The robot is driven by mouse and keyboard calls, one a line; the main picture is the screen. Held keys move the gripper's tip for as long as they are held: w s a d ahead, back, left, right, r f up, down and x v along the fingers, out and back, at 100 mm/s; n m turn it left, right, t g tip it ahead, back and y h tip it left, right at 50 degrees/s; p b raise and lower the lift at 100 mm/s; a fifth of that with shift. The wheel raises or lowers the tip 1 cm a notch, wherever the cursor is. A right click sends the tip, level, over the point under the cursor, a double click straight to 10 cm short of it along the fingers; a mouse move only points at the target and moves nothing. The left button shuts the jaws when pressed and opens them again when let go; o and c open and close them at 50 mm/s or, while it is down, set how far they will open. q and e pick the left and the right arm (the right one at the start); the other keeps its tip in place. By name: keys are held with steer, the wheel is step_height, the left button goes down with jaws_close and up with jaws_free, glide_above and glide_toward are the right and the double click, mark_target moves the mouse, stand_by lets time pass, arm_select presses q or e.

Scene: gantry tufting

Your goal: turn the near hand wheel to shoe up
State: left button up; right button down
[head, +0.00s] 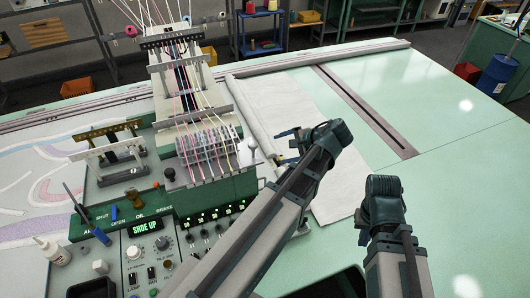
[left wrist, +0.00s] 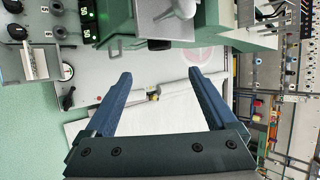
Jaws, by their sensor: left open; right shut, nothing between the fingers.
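A silver part with arms and a black knob (left wrist: 168,12) at the top of the left wrist view may be the near hand wheel; I cannot tell for sure. In the head view a pale ball knob (head: 251,144) stands at the machine's right side. My left gripper (left wrist: 162,95) is open and empty, its fingers apart from the silver part; the head view shows it partly behind my arm (head: 289,144). My right gripper (head: 384,205) is shut and empty, its fingertips hard to make out.
A white cloth (head: 285,105) lies beside the machine. A slotted dark rail (head: 365,112) crosses the green table (head: 460,150), which is clear at right. Threads run up the gantry (head: 185,75).

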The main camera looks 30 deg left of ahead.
arm_select(q)
steer(key=shift+b+x, duration=4.6)
steer(key=shift+x, duration=2.3)
steer(key=shift+a+r, duration=0.1)
steer(key=shift+r, duration=0.05)
steer(key=c, duration=1.4)
